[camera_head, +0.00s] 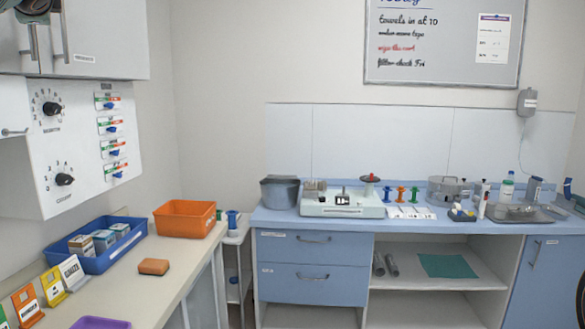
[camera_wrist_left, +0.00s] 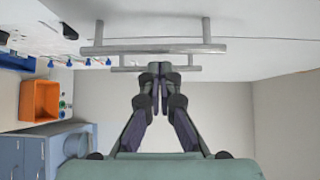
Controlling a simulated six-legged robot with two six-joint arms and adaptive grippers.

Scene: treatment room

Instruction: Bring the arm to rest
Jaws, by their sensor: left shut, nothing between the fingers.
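My left gripper (camera_wrist_left: 160,70) is shut and empty, its fingers together in the middle of the left wrist view. Two metal bar handles (camera_wrist_left: 152,48) on a pale cabinet front lie just beyond the fingertips. I cannot tell whether the fingertips touch the nearer bar. In the head view only a dark piece of my left arm shows at the top left corner, in front of the upper cabinet (camera_head: 105,40). The fingers cannot be made out there. My right gripper is not in view.
A panel with knobs (camera_head: 85,140) is below the upper cabinet. A blue tray (camera_head: 100,262), an orange bin (camera_head: 185,218) and a sponge (camera_head: 154,266) are on the left counter. A blue counter (camera_head: 410,226) with several instruments runs along the back wall.

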